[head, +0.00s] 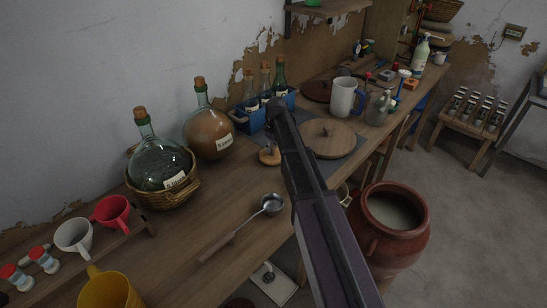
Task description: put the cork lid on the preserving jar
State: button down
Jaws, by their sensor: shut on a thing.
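My dark arm reaches up from the bottom edge over the wooden bench. My gripper (273,148) is largely hidden by the arm, and its fingers are hard to make out. It is shut on a small round tan piece, which looks like the cork lid (268,158) and shows just left of the arm. The lid and this jar are well apart. The jar's mouth is too small to make out.
A round wooden lid (327,140) lies on a dark mat. A white mug (343,97), a blue crate of bottles (250,122) and two corked demijohns (160,163) (212,132) stand nearby. A ladle (270,206) lies in front. A clay pot (396,240) stands beside the bench.

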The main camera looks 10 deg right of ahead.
jog(key=shift+r+p, duration=1)
dwell(0.4)
jog(key=shift+r+p, duration=2.5)
notch_tip(320, 180, up, 10)
jog(key=p, duration=1)
jog(key=shift+f, duration=0.1)
